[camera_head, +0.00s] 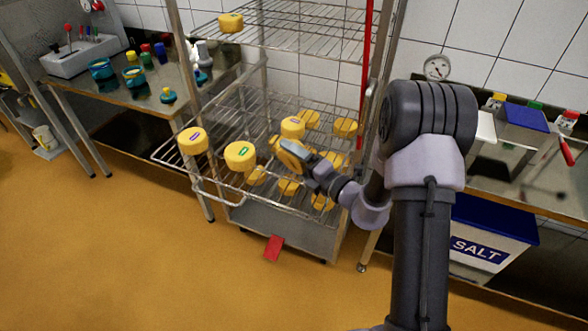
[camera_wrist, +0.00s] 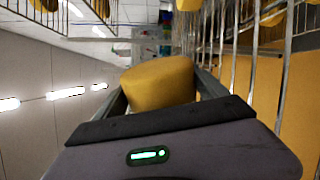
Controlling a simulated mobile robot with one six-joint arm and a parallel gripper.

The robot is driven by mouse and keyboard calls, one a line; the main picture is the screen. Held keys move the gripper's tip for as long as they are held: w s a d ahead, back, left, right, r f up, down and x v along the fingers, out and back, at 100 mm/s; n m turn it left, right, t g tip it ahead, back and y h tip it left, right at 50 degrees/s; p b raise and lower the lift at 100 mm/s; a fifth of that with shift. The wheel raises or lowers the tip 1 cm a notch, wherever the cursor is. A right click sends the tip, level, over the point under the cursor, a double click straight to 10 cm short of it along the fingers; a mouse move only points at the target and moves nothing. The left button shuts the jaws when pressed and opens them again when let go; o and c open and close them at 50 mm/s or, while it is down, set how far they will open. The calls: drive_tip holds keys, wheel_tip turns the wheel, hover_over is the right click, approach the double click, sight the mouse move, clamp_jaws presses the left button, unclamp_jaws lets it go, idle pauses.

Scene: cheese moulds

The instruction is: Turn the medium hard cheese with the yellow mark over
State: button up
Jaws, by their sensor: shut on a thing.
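My gripper (camera_head: 298,158) is shut on a yellow cheese (camera_head: 289,154) at the front of the wire rack's middle shelf. In the head view this cheese stands tilted, with a flat face turned sideways. In the wrist view the held cheese (camera_wrist: 158,84) sits between the two fingers (camera_wrist: 160,92), and its visible side is plain yellow. I cannot make out a mark on it. The wrist view is rolled on its side, with ceiling lights at the left. I cannot tell whether the cheese touches the shelf.
Close by on the shelf (camera_head: 222,187) are a purple-marked cheese (camera_head: 193,142), a green-marked cheese (camera_head: 240,156) and another marked cheese (camera_head: 293,127). Several cheeses lie on the shelf below. A rack post (camera_head: 369,75) stands right of the shelf. The floor in front is mostly clear.

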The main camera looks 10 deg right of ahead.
drive_tip(key=n+b, duration=0.2)
drive_tip(key=f+n+b, duration=0.1)
drive_tip(key=n+b, duration=0.1)
drive_tip(key=n, duration=0.1)
drive_tip(key=n+b, duration=0.2)
drive_tip(key=f+n+b, duration=0.1)
drive_tip(key=n+b, duration=0.2)
drive_tip(key=shift+w+d, duration=0.1)
drive_tip(key=shift+d, duration=0.05)
drive_tip(key=n, duration=0.4)
drive_tip(key=shift+f+n, duration=0.25)
drive_tip(key=shift+n, duration=0.15)
drive_tip(key=o, duration=1.2)
drive_tip(key=shift+o, duration=0.2)
